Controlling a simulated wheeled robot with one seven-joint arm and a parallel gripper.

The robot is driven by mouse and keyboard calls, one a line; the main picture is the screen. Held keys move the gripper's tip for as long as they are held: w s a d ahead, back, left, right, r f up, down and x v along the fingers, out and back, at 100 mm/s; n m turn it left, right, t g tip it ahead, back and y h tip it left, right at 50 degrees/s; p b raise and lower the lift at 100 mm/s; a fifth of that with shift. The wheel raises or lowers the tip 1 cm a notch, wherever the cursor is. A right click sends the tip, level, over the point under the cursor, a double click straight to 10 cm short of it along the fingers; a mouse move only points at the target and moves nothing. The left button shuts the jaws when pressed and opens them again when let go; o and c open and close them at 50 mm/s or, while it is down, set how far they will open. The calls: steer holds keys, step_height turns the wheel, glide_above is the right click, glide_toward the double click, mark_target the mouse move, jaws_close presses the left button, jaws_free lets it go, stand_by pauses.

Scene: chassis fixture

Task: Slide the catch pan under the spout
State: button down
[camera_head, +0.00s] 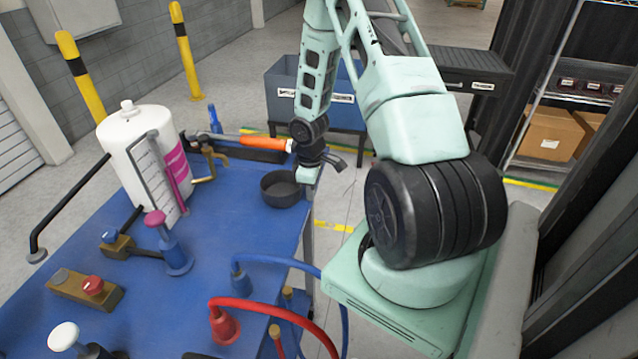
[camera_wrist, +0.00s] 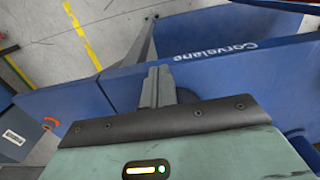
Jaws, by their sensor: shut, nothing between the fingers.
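The catch pan (camera_head: 283,188) is a small dark round pan. It stands on the blue table near its right edge in the head view. A brass spout (camera_head: 207,177) sticks out from beside the white tank (camera_head: 122,150), to the left of the pan and apart from it. My gripper (camera_head: 309,175) is at the pan's right side, close to the rim; I cannot tell whether it touches. Its fingers (camera_wrist: 156,87) are shut and empty in the wrist view. A dark rounded piece beside them, probably the pan (camera_wrist: 185,95), is mostly hidden by my gripper's body.
An orange-handled tool (camera_head: 264,143) lies behind the pan. Blue and red hoses (camera_head: 275,307) arch over the front right of the table (camera_head: 225,215). A pink-topped post (camera_head: 172,245) stands front left. The table between pan and spout looks clear.

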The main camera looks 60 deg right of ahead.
mark_target(282, 189)
steer(key=shift+w+a, duration=0.25)
steer(key=shift+w, duration=0.35)
steer(key=w+a, duration=0.1)
steer(key=w, duration=0.3)
steer(key=w+a, duration=0.2)
steer(key=w, duration=0.2)
steer(key=w+a, duration=0.2)
steer(key=w, duration=0.2)
steer(key=shift+w+a+b, duration=0.15)
steer(key=shift+w+b, duration=0.05)
steer(key=shift+b, duration=0.2)
steer(key=shift+s, duration=0.1)
